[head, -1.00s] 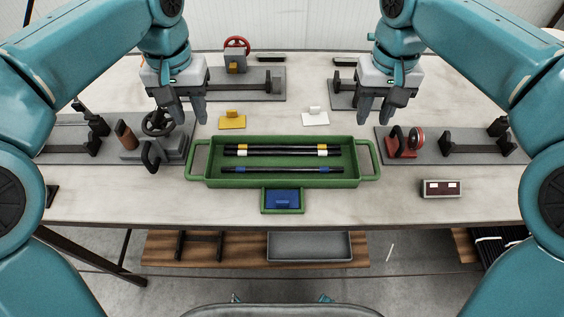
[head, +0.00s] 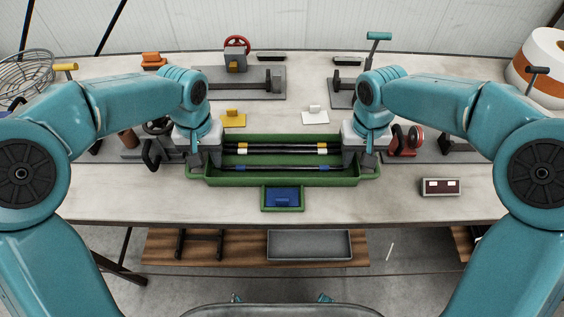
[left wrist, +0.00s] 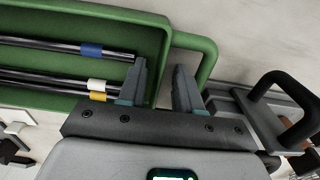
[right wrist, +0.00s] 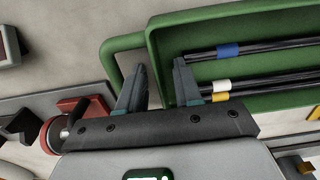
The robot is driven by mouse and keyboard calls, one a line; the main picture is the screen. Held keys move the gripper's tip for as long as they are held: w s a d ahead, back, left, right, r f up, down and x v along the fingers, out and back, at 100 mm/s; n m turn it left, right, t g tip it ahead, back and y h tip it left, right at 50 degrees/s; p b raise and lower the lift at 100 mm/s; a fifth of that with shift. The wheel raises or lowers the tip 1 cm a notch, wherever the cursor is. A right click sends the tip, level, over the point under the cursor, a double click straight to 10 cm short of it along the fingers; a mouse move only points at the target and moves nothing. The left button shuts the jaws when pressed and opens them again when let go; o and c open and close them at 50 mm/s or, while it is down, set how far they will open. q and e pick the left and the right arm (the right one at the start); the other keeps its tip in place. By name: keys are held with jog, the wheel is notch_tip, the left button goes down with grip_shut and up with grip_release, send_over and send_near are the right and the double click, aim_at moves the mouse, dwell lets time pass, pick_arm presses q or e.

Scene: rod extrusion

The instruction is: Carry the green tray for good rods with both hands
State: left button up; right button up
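The green tray (head: 282,182) lies on the table with a loop handle at each end. Three dark rods lie in it: one with yellow bands, one with white bands (head: 322,152) and one with blue bands (head: 240,168). My left gripper (head: 207,168) is at the tray's left end. In the left wrist view its fingers (left wrist: 160,85) are apart, one inside the tray, one in the handle gap. My right gripper (head: 353,168) is at the right end. In the right wrist view its fingers (right wrist: 158,85) straddle the end wall likewise, open.
A small green-rimmed blue tray (head: 282,198) sits just in front. A yellow block (head: 232,120) and a white block (head: 315,117) stand behind. Fixtures with a red wheel (head: 237,43) and a red-and-black reel (head: 414,138) stand around. A display box (head: 440,187) is at front right.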

pick_arm(q)
jog(key=shift+s+d, duration=0.1)
jog(key=shift+s, duration=0.05)
pick_arm(e)
jog(key=shift+s+d, duration=0.1)
jog(key=shift+s, duration=0.05)
pick_arm(q)
grip_shut()
pick_arm(e)
grip_shut()
pick_arm(q)
jog(key=shift+r, duration=0.1)
pick_arm(e)
jog(key=shift+r, duration=0.1)
